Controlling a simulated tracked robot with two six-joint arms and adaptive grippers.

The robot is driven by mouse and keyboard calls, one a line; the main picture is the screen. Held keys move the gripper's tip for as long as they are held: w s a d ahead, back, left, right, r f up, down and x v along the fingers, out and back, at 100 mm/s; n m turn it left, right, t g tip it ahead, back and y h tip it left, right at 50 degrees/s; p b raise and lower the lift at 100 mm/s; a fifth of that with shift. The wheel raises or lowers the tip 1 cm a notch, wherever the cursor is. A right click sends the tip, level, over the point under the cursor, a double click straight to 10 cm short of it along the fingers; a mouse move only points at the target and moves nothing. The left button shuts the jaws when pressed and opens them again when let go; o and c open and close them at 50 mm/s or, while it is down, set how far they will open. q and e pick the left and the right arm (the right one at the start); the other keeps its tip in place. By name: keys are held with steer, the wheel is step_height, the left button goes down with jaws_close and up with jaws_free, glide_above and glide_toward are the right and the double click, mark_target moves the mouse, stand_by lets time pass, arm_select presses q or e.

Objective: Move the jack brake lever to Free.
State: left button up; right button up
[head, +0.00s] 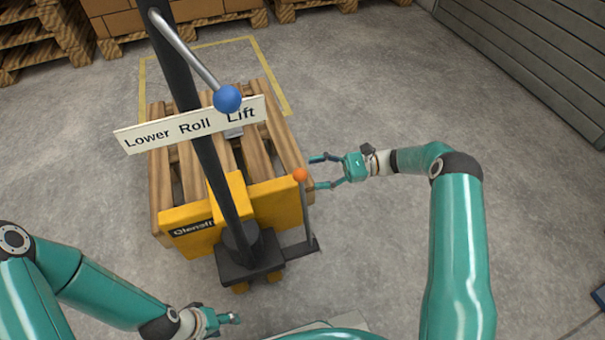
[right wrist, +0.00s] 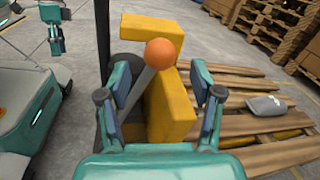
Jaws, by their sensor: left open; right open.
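The yellow pallet jack (head: 277,205) stands with its forks under a wooden pallet. Its brake lever is a thin grey rod with an orange ball knob (head: 300,175), rising from a dark plate at the jack's right side. My right gripper (head: 312,172) is open beside the knob, its fingers pointing left towards it. In the right wrist view the orange knob (right wrist: 160,53) and grey rod (right wrist: 142,88) appear between the open fingers, beyond the palm; I cannot tell whether they touch. My left gripper (head: 235,319) is open and empty at the bottom, apart from the jack.
The jack's dark mast (head: 206,150) carries a white sign (head: 180,132) reading Lower, Roll, Lift, and a lever with a blue ball (head: 227,99). The wooden pallet (head: 158,180) holds a small grey item (right wrist: 266,106). Stacked pallets stand behind. Floor to the right is clear.

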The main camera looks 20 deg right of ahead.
mark_target(300, 175)
steer(key=shift+w+a, duration=0.2)
steer(key=shift+a, duration=1.05)
steer(key=shift+w+a, duration=0.15)
steer(key=shift+a, duration=1.1)
